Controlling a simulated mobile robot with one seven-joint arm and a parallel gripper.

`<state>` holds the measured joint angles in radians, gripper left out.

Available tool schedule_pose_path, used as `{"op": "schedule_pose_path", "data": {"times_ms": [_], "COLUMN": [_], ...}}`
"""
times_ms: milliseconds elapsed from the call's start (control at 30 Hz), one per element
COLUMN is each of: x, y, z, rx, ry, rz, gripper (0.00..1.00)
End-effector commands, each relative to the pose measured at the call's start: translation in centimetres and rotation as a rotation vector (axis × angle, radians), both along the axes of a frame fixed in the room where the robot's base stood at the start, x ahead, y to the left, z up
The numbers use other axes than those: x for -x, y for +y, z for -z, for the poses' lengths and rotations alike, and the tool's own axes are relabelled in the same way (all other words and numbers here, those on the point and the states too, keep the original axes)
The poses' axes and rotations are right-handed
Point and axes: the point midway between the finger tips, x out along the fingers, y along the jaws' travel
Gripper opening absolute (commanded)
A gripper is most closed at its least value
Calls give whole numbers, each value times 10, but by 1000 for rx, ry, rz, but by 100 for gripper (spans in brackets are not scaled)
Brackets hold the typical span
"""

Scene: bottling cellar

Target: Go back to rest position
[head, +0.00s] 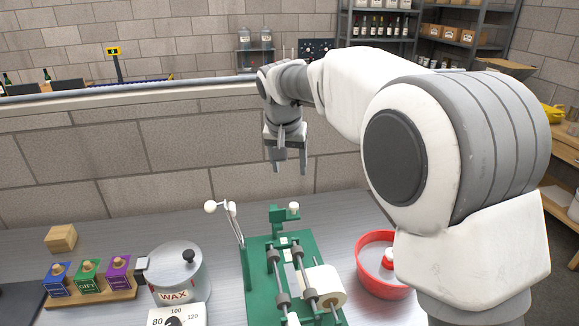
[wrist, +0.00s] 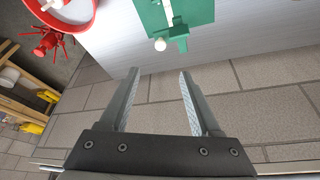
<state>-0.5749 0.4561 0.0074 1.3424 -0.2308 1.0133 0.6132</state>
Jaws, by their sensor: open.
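My gripper (head: 287,165) hangs from my arm above the back edge of the metal table, with its fingers pointing down. In the wrist view my gripper (wrist: 158,98) shows two fingers spread apart with nothing between them. Below it in the head view stands a green labelling machine (head: 256,282) with rollers, a white-knobbed lever and a roll of labels. The end of this green machine (wrist: 150,18) also shows at the top of the wrist view, apart from the fingers.
A red bowl (head: 364,283) stands right of the machine, partly hidden by my arm. A wax pot (head: 179,280) and a wooden stand (head: 92,296) with blue, green and purple blocks stand left. A wooden block (head: 60,238) lies behind. A stone wall (head: 150,150) rises behind the table.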

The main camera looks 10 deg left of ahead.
Motion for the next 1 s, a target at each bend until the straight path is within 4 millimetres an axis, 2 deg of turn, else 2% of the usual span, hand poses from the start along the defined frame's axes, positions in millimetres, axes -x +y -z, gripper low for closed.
{"op": "schedule_pose_path", "data": {"times_ms": [167, 267, 367, 500, 667, 800, 1000], "x": [3, 13, 31, 64, 108, 150, 214], "y": [-14, -40, -77, -128, -179, -217, -259], "z": [-8, -22, -38, -55, -65, -65, -51], "rx": [-2, -6, -9, -13, -15, -16, -14], "ry": [-3, -8, -12, -18, -32, -43, -66], "rz": [5, 10, 14, 20, 27, 33, 45], "gripper": [64, 64, 64, 64, 64, 64, 64]}}
